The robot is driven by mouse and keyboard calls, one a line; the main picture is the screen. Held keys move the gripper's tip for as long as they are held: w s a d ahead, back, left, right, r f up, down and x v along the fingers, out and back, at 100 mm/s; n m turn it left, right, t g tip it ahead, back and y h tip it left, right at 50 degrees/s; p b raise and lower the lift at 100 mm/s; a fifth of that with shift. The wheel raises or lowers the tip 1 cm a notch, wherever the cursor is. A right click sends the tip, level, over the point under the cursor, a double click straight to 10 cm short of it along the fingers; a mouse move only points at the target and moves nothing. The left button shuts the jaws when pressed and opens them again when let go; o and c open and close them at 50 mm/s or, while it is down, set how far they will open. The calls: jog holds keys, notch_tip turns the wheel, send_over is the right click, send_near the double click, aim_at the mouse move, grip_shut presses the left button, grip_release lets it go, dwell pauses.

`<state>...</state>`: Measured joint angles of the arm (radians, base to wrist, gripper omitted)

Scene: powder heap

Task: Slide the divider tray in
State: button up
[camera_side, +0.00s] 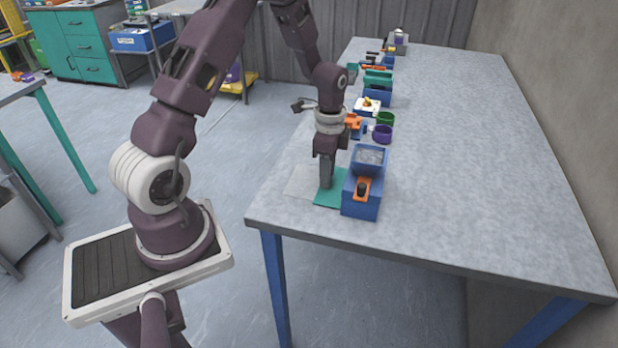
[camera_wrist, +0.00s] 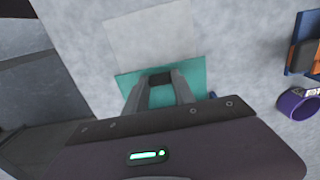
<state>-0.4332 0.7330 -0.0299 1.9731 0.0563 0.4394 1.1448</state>
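A thin teal sheet (camera_side: 327,201) lies flat on the table, and it also shows in the wrist view (camera_wrist: 203,72). I cannot tell for sure whether it is the divider tray. My gripper (camera_side: 326,186) points down over it, beside the left wall of a blue box (camera_side: 361,207). In the wrist view my gripper's fingertips (camera_wrist: 160,80) sit on both sides of a small dark block (camera_wrist: 160,78), which fills the gap between them.
A pale sheet (camera_wrist: 152,35) lies beside the teal one. A purple cup (camera_side: 382,133), a green cup (camera_side: 386,118) and several small bins stand in a row farther along the table's left side. The table's right side (camera_side: 470,170) is clear.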

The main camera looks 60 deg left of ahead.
jog(key=shift+o, duration=0.4)
jog(key=shift+w+d, duration=0.15)
notch_tip(320, 180, up, 8)
jog(key=shift+f, duration=0.2)
